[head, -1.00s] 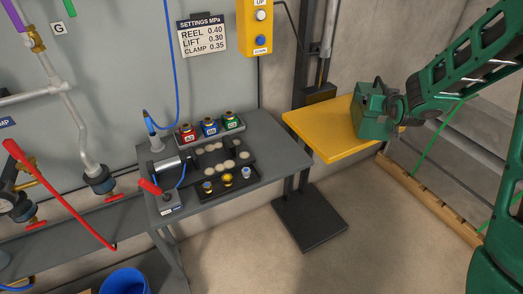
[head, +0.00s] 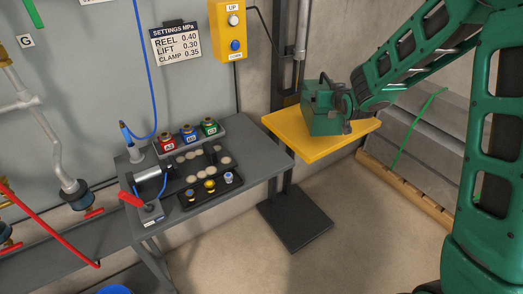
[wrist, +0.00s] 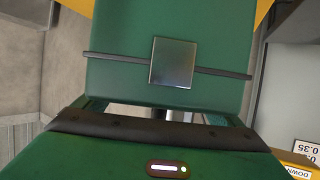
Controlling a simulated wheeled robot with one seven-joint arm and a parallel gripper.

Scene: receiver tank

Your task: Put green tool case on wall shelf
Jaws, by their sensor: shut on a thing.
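The green tool case (head: 320,112), a boxy case with a dark handle on top, is at the yellow platform (head: 315,148) in the head view. My gripper (head: 345,104) is at its right side, shut on it; the fingertips are mostly hidden. The case overlaps the platform's back middle part; I cannot tell whether it touches the surface or hangs just above it. In the wrist view the case's green face (wrist: 120,75) with a metal plate and a dark strap fills the upper middle. No separate wall shelf is clearly recognisable.
A grey bench (head: 255,165) with coloured canisters and trays stands left of the platform. A yellow UP/DOWN control box (head: 228,30) hangs above. The platform has a dark post and floor plate (head: 295,222). The platform's front and right parts are bare.

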